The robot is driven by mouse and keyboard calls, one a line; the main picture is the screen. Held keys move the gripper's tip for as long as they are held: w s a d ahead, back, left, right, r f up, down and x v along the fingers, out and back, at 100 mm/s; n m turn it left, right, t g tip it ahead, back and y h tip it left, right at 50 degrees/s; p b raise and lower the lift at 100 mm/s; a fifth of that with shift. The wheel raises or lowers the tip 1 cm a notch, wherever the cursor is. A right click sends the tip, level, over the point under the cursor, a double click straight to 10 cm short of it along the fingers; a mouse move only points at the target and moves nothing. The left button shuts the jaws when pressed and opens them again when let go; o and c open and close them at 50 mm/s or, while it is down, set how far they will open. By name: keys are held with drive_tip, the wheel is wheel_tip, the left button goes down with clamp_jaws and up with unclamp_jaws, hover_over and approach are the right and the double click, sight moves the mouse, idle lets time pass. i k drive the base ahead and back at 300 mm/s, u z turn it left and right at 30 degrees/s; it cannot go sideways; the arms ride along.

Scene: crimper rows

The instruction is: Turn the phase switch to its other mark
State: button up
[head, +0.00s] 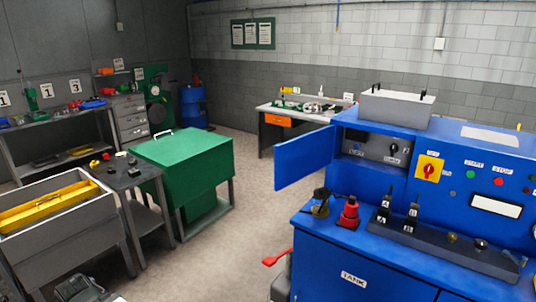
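A blue machine (365,240) stands at the right. Its blue door (304,158) is swung open to the left of a recess. In the recess, a grey panel (372,147) carries a small black knob (393,149) with small marks I cannot read. To its right, a red rotary knob (429,170) sits on a yellow plate (424,162). The labels are too small to tell which knob is the phase switch, or which mark it points to. My gripper's fingers do not show.
Black levers (384,208) and a red bottle-shaped item (349,212) stand on the machine's ledge. A red-ended handle (275,258) sticks out at its left. A green cabinet (185,160) and a grey side table (130,175) are at left. The floor (250,215) between is clear.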

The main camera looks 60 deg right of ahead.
sight(394, 149)
drive_tip(key=u, duration=0.55)
drive_tip(key=i, duration=2.65)
drive_tip(key=z, duration=4.2)
drive_tip(key=i, duration=1.05)
drive_tip(key=z, duration=0.05)
